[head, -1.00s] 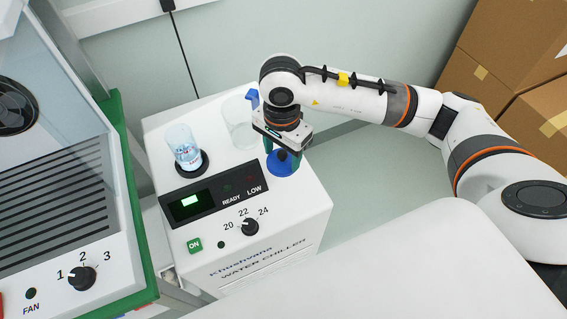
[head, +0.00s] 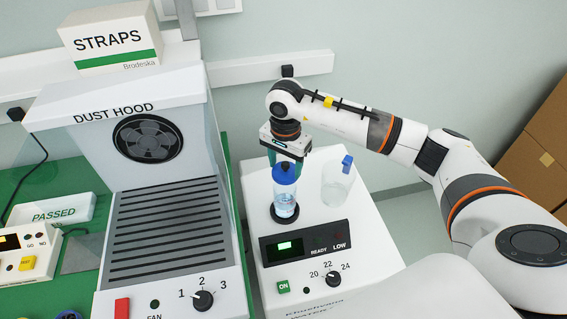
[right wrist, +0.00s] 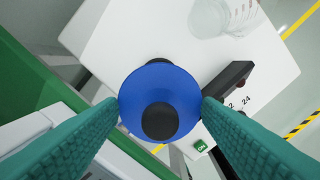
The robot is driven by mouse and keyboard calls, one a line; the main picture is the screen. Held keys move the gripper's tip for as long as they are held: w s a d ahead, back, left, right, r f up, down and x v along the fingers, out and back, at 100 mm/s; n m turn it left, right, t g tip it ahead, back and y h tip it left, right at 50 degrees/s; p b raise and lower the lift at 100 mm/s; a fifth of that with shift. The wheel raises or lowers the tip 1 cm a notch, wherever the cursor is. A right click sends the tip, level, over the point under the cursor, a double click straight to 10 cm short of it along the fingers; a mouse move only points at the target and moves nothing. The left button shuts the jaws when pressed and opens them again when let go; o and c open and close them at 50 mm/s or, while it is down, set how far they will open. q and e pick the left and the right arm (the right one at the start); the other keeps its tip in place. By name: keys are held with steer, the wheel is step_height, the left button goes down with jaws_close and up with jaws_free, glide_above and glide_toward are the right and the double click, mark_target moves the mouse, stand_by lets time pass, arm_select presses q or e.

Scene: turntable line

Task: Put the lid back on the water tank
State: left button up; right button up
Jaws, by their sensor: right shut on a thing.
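The blue lid (head: 285,173) with a dark round knob is held by my right gripper (head: 287,158). In the right wrist view the lid (right wrist: 160,85) lies between the two teal fingers of the gripper (right wrist: 161,104). The clear water tank (head: 286,202), with bluish content, stands upright on a black ring on the water chiller. The lid is lined up over the tank's top in the head view. I cannot tell whether it rests on the rim or hangs just above it. The lid hides the tank in the wrist view. My left gripper is out of view.
A clear empty-looking vessel (head: 335,190) with a blue piece at its rim stands close to the right of the tank. The white chiller (head: 375,235) has a dark display panel in front. The dust hood (head: 165,200) stands close on the left.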

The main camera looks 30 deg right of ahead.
mark_target(285, 170)
step_height(285, 170, down, 3)
steer(key=shift+a+f+b, duration=0.1)
steer(key=shift+f+b, duration=0.05)
steer(key=shift+b, duration=0.5)
steer(key=shift+f+b, duration=1.15)
steer(key=shift+f, duration=0.1)
steer(key=shift+b, duration=0.5)
steer(key=shift+f+b, duration=0.15)
steer(key=shift+b, duration=0.55)
stand_by(1.0)
stand_by(0.3)
steer(key=o, duration=1.4)
steer(key=shift+r+p, duration=1.7)
steer(key=shift+r, duration=1.85)
